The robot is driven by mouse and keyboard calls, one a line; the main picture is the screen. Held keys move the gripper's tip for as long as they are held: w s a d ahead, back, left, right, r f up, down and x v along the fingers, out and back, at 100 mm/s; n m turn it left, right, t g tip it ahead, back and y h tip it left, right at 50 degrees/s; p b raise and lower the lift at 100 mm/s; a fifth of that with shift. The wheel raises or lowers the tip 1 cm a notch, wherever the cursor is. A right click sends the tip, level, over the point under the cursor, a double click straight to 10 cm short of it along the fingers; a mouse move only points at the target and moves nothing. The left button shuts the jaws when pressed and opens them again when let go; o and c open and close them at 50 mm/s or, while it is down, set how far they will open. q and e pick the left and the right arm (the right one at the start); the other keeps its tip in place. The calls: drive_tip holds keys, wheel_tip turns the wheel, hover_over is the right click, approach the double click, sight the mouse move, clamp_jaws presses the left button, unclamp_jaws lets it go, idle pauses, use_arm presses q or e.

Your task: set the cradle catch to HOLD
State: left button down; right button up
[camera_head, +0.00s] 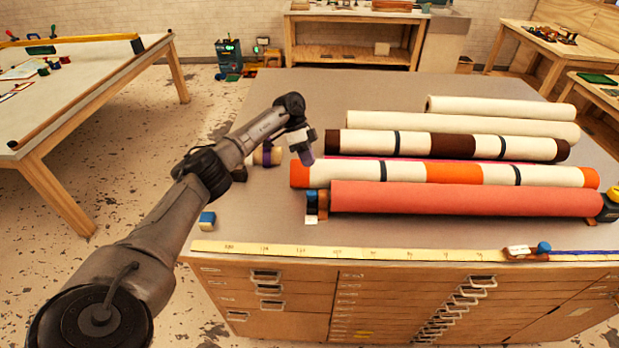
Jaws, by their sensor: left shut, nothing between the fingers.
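My left gripper (306,156) hangs over the table just left of the rolls, fingers pointing down, shut and empty. A coral-red roll (460,198) lies nearest the front. At its left end is a small block with a blue top (311,197), and at its right end a black and yellow piece (611,206). Either may belong to the cradle; the catch and any HOLD marking are too small to make out. The gripper is above and behind the blue-topped block, apart from it. My right gripper is not in view.
Behind lie an orange-and-cream banded roll (400,172), a brown-and-cream roll (400,143) and cream rolls (500,106). A small blue-and-white block (207,220) sits at the table's left edge. A ruler strip (380,254) with a blue-knobbed slider (543,247) runs along the front.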

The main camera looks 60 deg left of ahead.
sight(312, 197)
use_arm(q)
drive_tip(key=shift+s+d+f, duration=0.2)
drive_tip(key=shift+d+f, duration=0.4)
drive_tip(key=shift+d, duration=0.05)
drive_tip(key=shift+s+d+f, duration=0.2)
drive_tip(key=shift+d+f, duration=0.35)
drive_tip(key=shift+d, duration=0.05)
drive_tip(key=shift+s+d+f, duration=0.1)
drive_tip(key=shift+s+d, duration=0.2)
drive_tip(key=shift+d, duration=0.2)
drive_tip(key=shift+s+d+f, duration=0.1)
drive_tip(key=shift+s+d, duration=0.2)
drive_tip(key=shift+d, duration=0.2)
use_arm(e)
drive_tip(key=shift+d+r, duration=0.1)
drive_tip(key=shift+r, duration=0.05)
